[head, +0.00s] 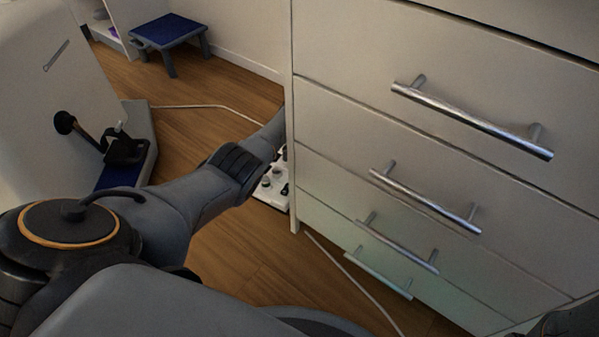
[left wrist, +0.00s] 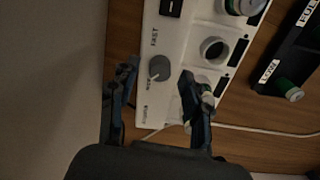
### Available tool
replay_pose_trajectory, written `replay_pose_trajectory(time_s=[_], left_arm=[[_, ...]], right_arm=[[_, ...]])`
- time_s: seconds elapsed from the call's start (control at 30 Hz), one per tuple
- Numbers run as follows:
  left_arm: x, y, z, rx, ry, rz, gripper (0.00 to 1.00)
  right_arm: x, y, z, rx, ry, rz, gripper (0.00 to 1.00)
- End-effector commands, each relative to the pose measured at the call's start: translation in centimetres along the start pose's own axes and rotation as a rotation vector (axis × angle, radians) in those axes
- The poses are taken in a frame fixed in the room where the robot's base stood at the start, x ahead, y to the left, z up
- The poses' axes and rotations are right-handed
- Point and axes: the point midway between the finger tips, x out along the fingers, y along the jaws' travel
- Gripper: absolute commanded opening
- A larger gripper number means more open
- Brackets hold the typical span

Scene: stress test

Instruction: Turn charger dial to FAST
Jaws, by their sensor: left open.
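The charger is a white panel (left wrist: 185,45) on the wooden floor. In the head view the charger (head: 272,190) is partly hidden behind my left arm and beside the drawer cabinet. A round grey dial (left wrist: 160,68) sits near its left edge in the left wrist view. The word FAST is printed above the dial, and small blurred labels lie below it. The dial's setting is hard to read. My left gripper (left wrist: 160,72) is open, with one finger on each side of the dial; contact is not clear. My right gripper is not seen.
The charger has round sockets, one holding a green-and-white cell (left wrist: 243,5). A black tray (left wrist: 290,50) marked FULL and LOW lies to the right, with another cell (left wrist: 290,90). A white cable (left wrist: 265,131) crosses the floor. The drawer cabinet (head: 340,125) stands close to my left arm.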

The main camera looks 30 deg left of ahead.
Motion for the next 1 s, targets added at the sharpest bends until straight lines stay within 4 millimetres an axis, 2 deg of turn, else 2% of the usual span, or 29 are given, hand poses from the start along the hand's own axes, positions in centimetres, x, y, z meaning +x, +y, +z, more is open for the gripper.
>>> replay_pose_trajectory(time_s=[0.1, 0.43, 0.67, 1.0], left_arm=[[0.86, 0.02, -0.07, 0.001, 0.002, 0.0, 0.48], [0.89, 0.02, -0.06, 0.0, 0.002, 0.0, 0.48], [0.9, 0.02, -0.05, 0.0, 0.001, 0.0, 0.01], [0.87, 0.03, -0.04, 0.029, 0.001, 0.0, 0.0]], right_arm=[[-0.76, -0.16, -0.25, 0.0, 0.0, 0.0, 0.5], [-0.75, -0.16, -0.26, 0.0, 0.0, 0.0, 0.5], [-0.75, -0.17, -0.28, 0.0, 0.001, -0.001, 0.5], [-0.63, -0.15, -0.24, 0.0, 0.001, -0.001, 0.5]])
